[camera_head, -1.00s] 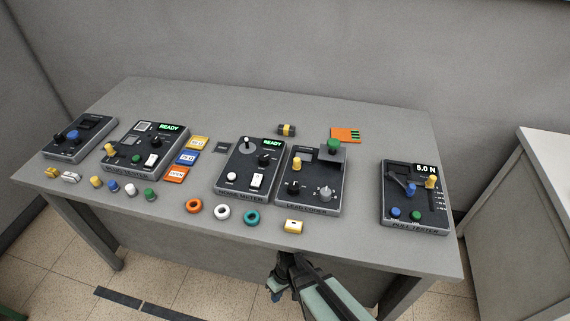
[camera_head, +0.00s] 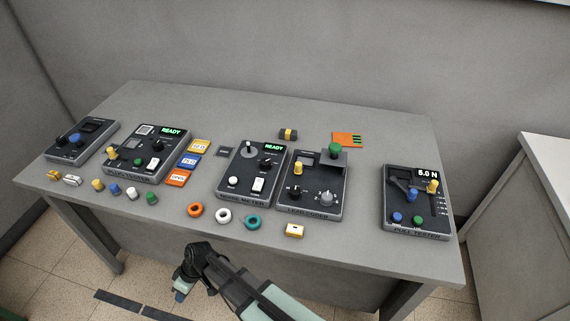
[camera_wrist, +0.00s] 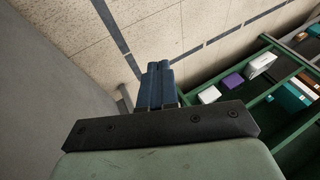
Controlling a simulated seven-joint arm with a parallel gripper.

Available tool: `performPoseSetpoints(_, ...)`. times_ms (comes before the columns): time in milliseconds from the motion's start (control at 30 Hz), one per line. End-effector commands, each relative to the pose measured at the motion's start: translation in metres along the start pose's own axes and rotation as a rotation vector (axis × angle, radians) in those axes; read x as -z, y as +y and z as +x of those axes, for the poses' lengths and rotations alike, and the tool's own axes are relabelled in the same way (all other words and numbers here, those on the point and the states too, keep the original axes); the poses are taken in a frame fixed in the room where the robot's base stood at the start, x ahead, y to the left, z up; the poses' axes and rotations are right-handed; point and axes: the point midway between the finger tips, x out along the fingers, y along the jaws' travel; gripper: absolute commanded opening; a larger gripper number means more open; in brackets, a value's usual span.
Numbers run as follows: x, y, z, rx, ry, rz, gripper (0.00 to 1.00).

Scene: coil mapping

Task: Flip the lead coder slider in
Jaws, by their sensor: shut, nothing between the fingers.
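The lead coder (camera_head: 316,207) is a dark panel box near the middle of the table in the head view. It carries a yellow knob (camera_head: 298,168) at its upper left and a green knob (camera_head: 334,149) at a grey plate on its upper right. A black knob (camera_head: 295,192) and a grey dial (camera_head: 327,198) sit lower down. I cannot tell which part is the slider. My gripper (camera_head: 180,296) is in front of the table's front edge, apart from the lead coder, pointing down. Its blue fingers (camera_wrist: 156,84) are shut and empty in the wrist view.
The noise meter (camera_head: 249,172) stands left of the lead coder and the pull tester (camera_head: 417,212) stands to its right. The wrist view shows a green-framed shelf (camera_wrist: 262,97) with small blocks.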

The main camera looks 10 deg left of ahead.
Motion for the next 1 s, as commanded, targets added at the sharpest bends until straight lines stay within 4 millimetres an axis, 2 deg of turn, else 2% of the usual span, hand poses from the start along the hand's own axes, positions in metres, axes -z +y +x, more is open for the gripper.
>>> performPoseSetpoints(33, 0.012, -0.009, -0.005, 0.009, 0.003, 0.002, 0.00)
performPoseSetpoints(300, 0.059, -0.056, -0.039, 0.067, -0.008, 0.073, 0.00)
performPoseSetpoints(633, 0.105, -0.108, -0.097, 0.107, -0.050, 0.207, 0.00)
performPoseSetpoints(833, 0.124, -0.116, -0.140, 0.071, -0.075, 0.319, 0.00)
performPoseSetpoints(1000, 0.135, -0.094, -0.188, -0.027, -0.081, 0.456, 0.00)
